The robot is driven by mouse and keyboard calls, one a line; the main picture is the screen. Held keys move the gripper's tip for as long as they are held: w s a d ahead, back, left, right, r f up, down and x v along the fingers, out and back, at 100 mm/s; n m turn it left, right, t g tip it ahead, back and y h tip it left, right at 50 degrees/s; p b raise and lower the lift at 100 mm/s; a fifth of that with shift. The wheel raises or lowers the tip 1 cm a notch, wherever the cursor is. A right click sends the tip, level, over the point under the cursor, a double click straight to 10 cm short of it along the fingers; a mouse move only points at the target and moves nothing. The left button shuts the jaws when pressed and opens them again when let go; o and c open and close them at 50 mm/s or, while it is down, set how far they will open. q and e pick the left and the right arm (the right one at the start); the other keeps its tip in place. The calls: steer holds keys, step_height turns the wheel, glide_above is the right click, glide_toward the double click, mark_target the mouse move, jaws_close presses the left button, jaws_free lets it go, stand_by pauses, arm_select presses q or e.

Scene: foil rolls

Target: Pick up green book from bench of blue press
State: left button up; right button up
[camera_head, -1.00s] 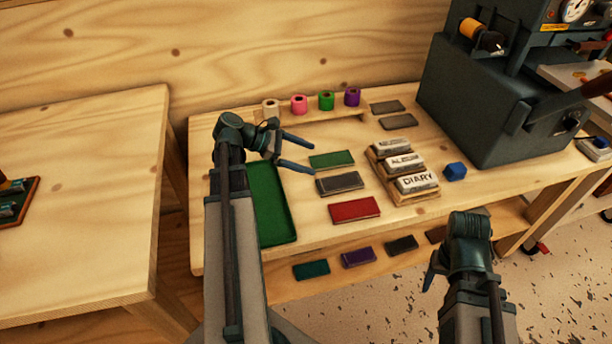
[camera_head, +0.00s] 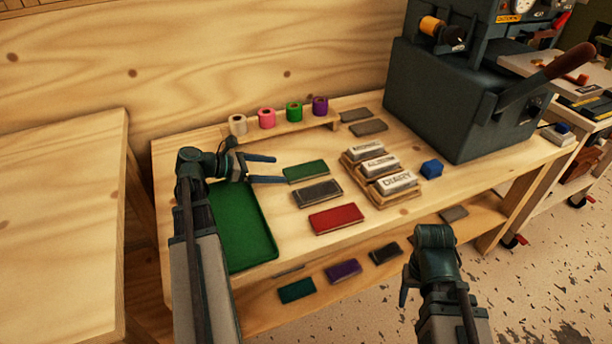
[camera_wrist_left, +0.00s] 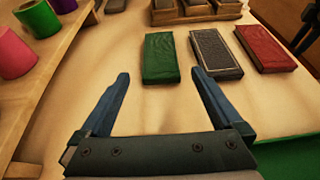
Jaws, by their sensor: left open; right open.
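The green book (camera_head: 306,171) lies flat on the wooden bench (camera_head: 300,240), behind a grey book and a red book. It also shows in the left wrist view (camera_wrist_left: 161,58), just beyond the fingertips. The press (camera_head: 460,100) is a dark blue-grey machine at the back right of the bench. My left gripper (camera_head: 280,169) is open and empty, its fingers pointing at the green book from the left; it also shows in the left wrist view (camera_wrist_left: 160,77). My right gripper (camera_head: 404,292) is low at the front right, away from the books; its fingers are mostly hidden.
The grey book (camera_head: 317,193) and red book (camera_head: 336,218) lie in front of the green one. A green tray (camera_head: 243,225) lies under my left arm. Foil rolls (camera_head: 294,112) stand on a rack behind.

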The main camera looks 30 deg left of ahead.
mark_target(295, 172)
arm_select(q)
steer(key=shift+w+d+f, duration=0.1)
steer(key=shift+w+d, duration=0.1)
steer(key=shift+f+b+x, duration=0.2)
steer(key=shift+b+x, duration=0.5)
steer(key=shift+x, duration=0.5)
steer(key=shift+f+b+x, duration=0.25)
steer(key=shift+b+x, duration=0.4)
steer(key=shift+x, duration=0.5)
steer(key=shift+d, duration=0.1)
steer(key=c, duration=1.3)
